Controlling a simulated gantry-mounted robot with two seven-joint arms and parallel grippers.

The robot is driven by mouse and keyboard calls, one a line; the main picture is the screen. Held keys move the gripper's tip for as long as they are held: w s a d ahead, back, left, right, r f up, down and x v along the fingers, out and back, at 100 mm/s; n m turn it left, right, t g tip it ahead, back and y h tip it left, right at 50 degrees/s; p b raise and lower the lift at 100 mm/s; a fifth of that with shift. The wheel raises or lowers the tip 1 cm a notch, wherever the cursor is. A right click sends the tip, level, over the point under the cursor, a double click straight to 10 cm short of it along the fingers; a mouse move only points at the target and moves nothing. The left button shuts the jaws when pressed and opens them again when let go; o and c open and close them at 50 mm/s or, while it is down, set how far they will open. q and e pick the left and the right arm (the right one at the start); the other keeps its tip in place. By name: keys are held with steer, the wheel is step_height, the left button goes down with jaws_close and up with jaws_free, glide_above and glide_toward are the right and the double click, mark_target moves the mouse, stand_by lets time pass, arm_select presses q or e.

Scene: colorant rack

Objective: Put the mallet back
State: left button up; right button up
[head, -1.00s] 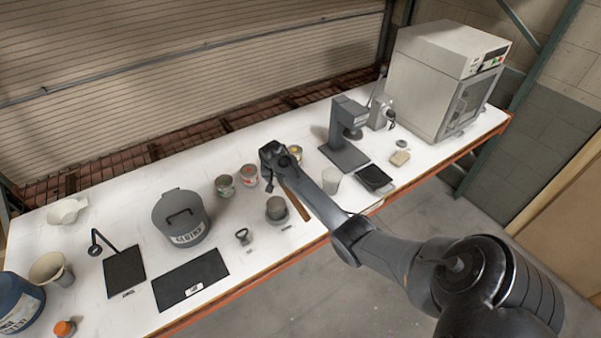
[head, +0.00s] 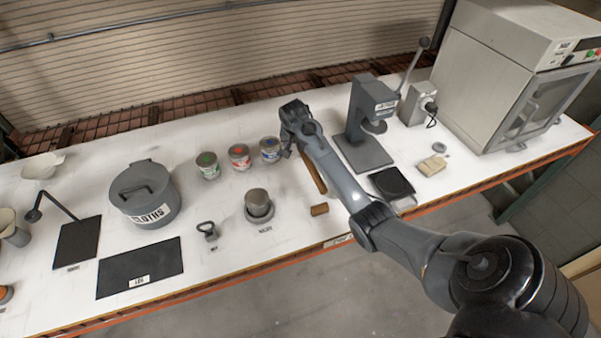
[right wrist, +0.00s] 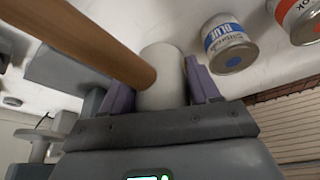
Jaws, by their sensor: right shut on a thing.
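The mallet's wooden handle (head: 315,174) slants out beside my right arm in the head view. In the right wrist view the handle (right wrist: 85,42) crosses in front of a pale cylinder, seemingly the mallet's head (right wrist: 162,78). My right gripper (right wrist: 163,95) is shut on that cylinder, one purple finger on each side. In the head view my right gripper is hidden behind its wrist, right of the blue-labelled can. A dark grey cylinder (head: 258,201) stands in a round base (head: 259,217) with a small label, hard to read. My left gripper is out of view.
Green (head: 208,166), red (head: 240,158) and blue (head: 270,150) labelled cans stand left of my right wrist. A small brown block (head: 319,209) lies near the front edge. A grey press (head: 364,155) and black scale (head: 391,183) stand to the right.

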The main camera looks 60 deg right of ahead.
step_height(320, 180, down, 6)
steer(key=shift+d+r, duration=0.1)
steer(key=shift+s+d+f, duration=0.1)
steer(key=shift+f, duration=1.95)
steer(key=shift+f, duration=0.1)
steer(key=o, duration=1.4)
